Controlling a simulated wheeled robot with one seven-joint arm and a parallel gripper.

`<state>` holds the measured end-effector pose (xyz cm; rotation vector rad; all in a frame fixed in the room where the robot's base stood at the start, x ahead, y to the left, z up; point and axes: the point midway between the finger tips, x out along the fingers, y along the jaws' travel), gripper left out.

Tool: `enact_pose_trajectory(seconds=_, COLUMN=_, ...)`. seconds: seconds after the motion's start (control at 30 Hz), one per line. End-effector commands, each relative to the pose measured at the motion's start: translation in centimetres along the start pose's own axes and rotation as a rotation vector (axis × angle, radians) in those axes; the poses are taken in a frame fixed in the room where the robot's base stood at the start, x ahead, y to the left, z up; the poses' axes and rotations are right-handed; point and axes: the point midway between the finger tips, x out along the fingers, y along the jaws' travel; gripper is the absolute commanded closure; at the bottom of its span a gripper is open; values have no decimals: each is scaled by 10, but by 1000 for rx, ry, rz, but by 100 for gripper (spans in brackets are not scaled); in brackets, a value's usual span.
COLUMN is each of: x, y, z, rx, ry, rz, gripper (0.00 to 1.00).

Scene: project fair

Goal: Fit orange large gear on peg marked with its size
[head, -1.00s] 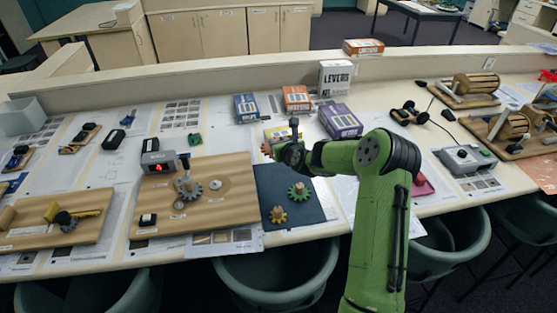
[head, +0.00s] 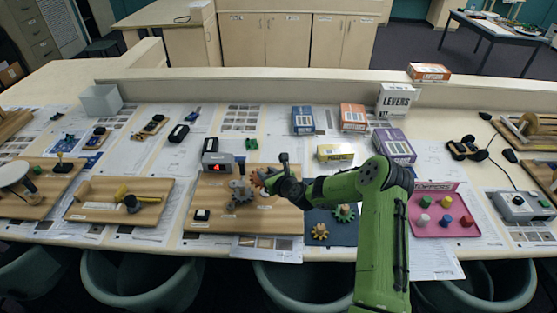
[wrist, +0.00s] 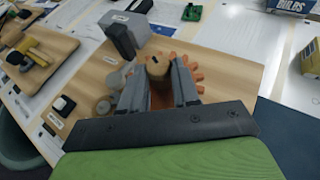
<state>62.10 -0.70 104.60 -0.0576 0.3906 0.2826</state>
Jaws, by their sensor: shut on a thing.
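My gripper (head: 268,180) is shut on the brown hub (wrist: 157,68) of the orange gear (head: 258,179). The gear's orange teeth (wrist: 196,76) show around the fingers in the wrist view. The gear is over the wooden board (head: 215,220), just right of the grey gear (head: 241,193) in the head view. The fingers and gear hide what lies directly beneath, so I cannot tell whether the gear touches a peg. No size mark is readable.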

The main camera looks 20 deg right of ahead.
Motion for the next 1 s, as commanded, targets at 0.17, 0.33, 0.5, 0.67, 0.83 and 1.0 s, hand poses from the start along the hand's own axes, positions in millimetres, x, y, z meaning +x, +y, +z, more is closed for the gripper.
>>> enact_pose_trajectory(seconds=0.17, x=6, y=0, z=-15, rx=0, ry=0, rz=0, gripper=100)
enact_pose_trajectory(seconds=0.33, x=15, y=0, z=-37, rx=0, ry=0, rz=0, gripper=100)
enact_pose_trajectory(seconds=0.5, x=23, y=0, z=-56, rx=0, ry=0, rz=0, gripper=100)
enact_pose_trajectory(seconds=0.67, x=24, y=0, z=-58, rx=0, ry=0, rz=-1, gripper=100)
enact_pose_trajectory(seconds=0.83, x=23, y=0, z=-56, rx=0, ry=-1, rz=-1, gripper=100)
enact_pose_trajectory(seconds=1.0, x=23, y=0, z=-55, rx=0, ry=0, rz=-1, gripper=100)
